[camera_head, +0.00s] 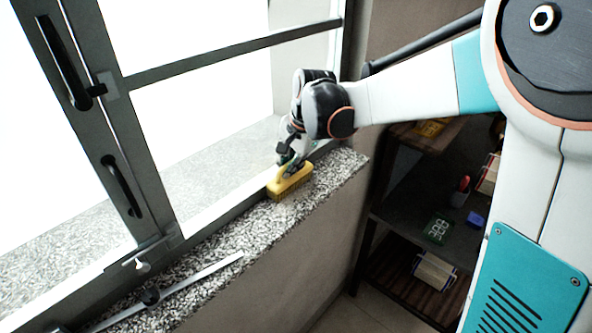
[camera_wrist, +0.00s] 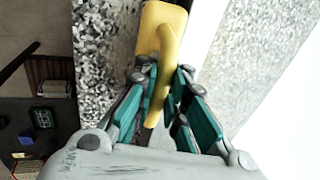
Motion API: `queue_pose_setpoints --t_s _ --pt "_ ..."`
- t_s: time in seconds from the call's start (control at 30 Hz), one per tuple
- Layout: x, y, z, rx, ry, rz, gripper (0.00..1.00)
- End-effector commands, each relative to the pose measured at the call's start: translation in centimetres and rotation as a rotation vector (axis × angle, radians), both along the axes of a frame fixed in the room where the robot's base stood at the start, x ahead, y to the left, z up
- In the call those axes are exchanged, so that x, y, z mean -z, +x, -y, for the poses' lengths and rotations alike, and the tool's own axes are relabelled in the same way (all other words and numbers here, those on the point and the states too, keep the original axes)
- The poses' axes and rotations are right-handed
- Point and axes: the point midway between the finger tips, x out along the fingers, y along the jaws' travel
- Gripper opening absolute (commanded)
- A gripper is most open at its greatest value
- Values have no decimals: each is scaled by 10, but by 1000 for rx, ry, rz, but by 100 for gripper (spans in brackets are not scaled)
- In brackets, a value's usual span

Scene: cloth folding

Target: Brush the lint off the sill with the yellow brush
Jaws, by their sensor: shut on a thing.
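The yellow brush (camera_head: 290,181) rests on the speckled stone sill (camera_head: 322,178), near the sill's far end and beside the window frame. Its bristles face down onto the stone. My gripper (camera_head: 292,165) is above the brush and shut on its handle. In the wrist view the yellow brush (camera_wrist: 163,30) has its curved handle between the green-padded fingers of my gripper (camera_wrist: 166,88). No separate bits of lint can be told from the sill's grey and white speckle.
A window frame with black handles (camera_head: 120,185) runs along the sill's left. A metal stay bar (camera_head: 190,282) lies over the near sill. A dark shelf (camera_head: 415,215) with small items, including a green one (camera_head: 438,228) and a blue one (camera_head: 477,218), stands to the right, below sill height.

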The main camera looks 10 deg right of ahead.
Motion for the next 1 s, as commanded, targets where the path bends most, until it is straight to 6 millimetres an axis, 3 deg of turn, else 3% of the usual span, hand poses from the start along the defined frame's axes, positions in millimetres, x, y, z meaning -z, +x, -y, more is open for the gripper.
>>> queue_pose_setpoints --t_s 0.17,0.57,1.0 --pt "1 5 -4 0 1 1 0" --pt "3 -8 -21 0 1 0 0" --pt "3 -31 -4 2 -1 -3 0"
